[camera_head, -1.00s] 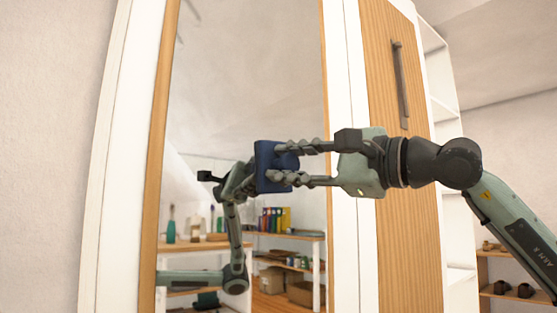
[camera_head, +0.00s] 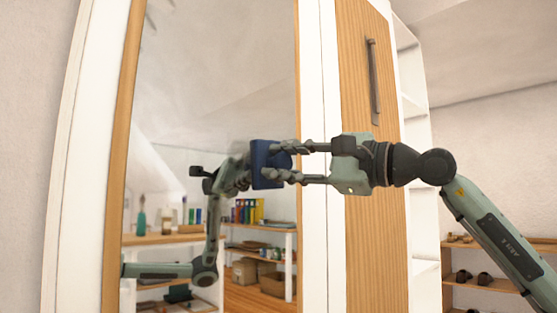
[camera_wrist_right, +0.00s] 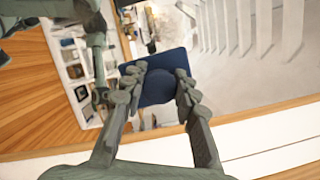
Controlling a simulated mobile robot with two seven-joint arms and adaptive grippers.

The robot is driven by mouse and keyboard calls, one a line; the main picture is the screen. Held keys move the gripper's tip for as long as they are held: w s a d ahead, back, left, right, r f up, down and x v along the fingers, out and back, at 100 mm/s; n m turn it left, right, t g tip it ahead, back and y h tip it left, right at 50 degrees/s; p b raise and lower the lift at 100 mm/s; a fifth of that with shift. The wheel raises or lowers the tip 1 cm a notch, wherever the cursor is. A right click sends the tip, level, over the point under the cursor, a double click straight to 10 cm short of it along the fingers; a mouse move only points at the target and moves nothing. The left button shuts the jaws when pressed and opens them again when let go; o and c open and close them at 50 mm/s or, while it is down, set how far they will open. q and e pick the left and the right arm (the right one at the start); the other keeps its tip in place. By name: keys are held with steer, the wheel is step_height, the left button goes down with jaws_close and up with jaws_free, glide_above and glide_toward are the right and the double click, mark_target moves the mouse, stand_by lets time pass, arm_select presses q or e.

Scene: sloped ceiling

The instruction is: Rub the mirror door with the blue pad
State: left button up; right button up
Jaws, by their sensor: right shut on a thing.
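The mirror door (camera_head: 215,75) is a tall mirror in a wooden frame, and it also fills the upper part of the right wrist view (camera_wrist_right: 225,75). My right gripper (camera_head: 285,163) is shut on the blue pad (camera_head: 262,165) and holds it in front of the lower middle of the mirror. In the right wrist view the pad (camera_wrist_right: 165,62) sits between the fingers of my right gripper (camera_wrist_right: 158,88). The pad's flat side faces the glass; I cannot tell for sure whether it touches. My left gripper is not in view.
A wooden door with a dark handle (camera_head: 373,80) stands right of the mirror, behind my right arm. White shelves (camera_head: 412,130) and a wooden rack with dark items (camera_head: 485,281) are farther right. Shelves, binders and my own arm appear as reflections in the mirror.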

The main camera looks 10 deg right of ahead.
steer(key=shift+s+d+f, duration=0.1)
steer(key=shift+s+d, duration=0.1)
steer(key=shift+s+d+b, duration=0.75)
steer(key=shift+s, duration=0.35)
steer(key=shift+s+d+b, duration=0.35)
steer(key=shift+s+d, duration=0.45)
steer(key=shift+s, duration=0.35)
steer(key=shift+s+d+b, duration=0.25)
steer(key=shift+s+d, duration=0.2)
steer(key=shift+s, duration=0.15)
steer(key=shift+s+d+b, duration=0.25)
steer(key=shift+s+d, duration=0.15)
steer(key=shift+s, duration=0.2)
